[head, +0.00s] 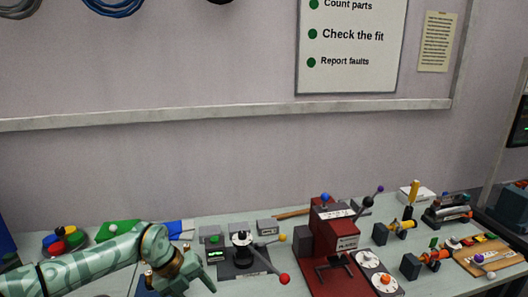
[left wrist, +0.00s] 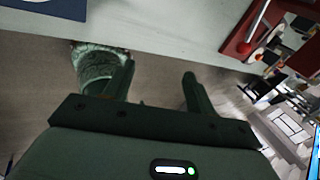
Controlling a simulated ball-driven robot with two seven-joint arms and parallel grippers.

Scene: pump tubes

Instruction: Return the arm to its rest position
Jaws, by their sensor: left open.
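My left arm (head: 95,262) comes in from the left in the head view, low over the near left part of the bench. My left gripper (head: 203,276) is at its end, partly cut off by the bottom edge, with green fingers. In the left wrist view the left gripper (left wrist: 158,76) has its two fingers well apart. Nothing is between them; the floor and bench edge show beyond. My right gripper is in neither view.
A dark red press (head: 333,236) stands further right. Coloured knobs (head: 63,240) and a green block (head: 118,230) lie behind the arm. Pump parts (head: 435,256) lie at the right.

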